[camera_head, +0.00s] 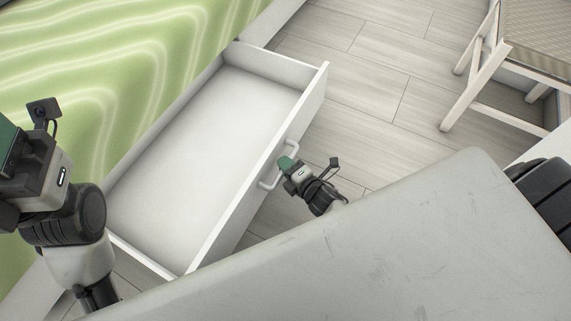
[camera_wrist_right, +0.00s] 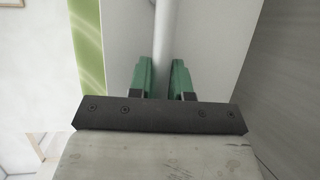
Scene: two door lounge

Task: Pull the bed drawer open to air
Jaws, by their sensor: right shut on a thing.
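The white bed drawer (camera_head: 190,150) is pulled out from under the bed with the green wavy cover (camera_head: 110,70); its inside is empty. Its handle (camera_head: 268,182) is a pale bar on the front panel. My right gripper (camera_head: 287,163) is at the handle. In the right wrist view, the green fingers of the right gripper (camera_wrist_right: 163,80) are on both sides of the handle bar (camera_wrist_right: 166,35), shut on it.
A white chair with a woven seat (camera_head: 540,35) stands at the upper right. Bare grey plank floor (camera_head: 370,85) lies between the drawer front and the chair.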

